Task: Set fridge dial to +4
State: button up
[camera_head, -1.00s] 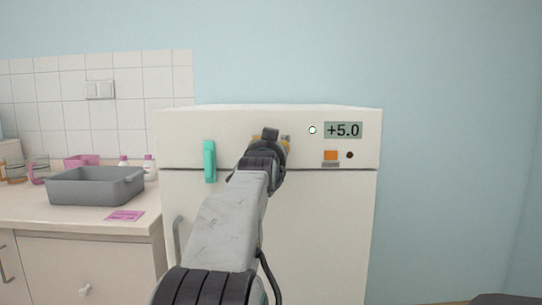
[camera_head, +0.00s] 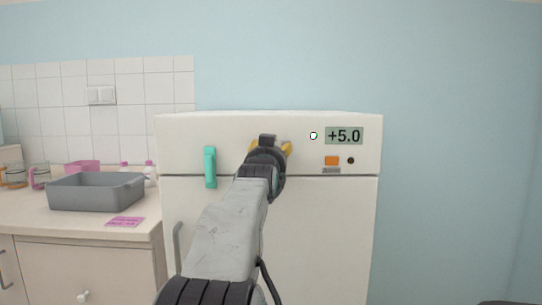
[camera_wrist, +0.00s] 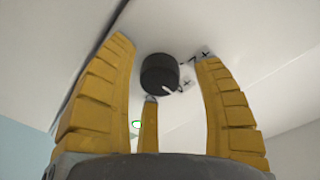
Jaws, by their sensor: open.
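The fridge (camera_head: 335,240) is white, with a display (camera_head: 344,136) on its upper panel reading +5.0. The dial (camera_wrist: 160,73) is a round dark knob with a light pointer mark, seen in the wrist view, with small printed marks beside it. In the head view the dial is hidden behind my gripper (camera_head: 270,147). My gripper's yellow fingers (camera_wrist: 168,75) are open in the wrist view, with the dial between the outer two near their tips. No finger clearly touches it.
A teal handle (camera_head: 210,167) is on the fridge front, left of my gripper. A small round lamp (camera_head: 313,136), an orange button (camera_head: 331,160) and a dark round spot (camera_head: 351,160) lie to the right. A grey basin (camera_head: 97,193) and a pink card (camera_head: 125,222) are on the left counter.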

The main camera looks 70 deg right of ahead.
jog(key=shift+a, duration=0.15)
jog(key=v, duration=1.1)
jog(key=shift+a, duration=0.4)
jog(key=shift+s, duration=0.1)
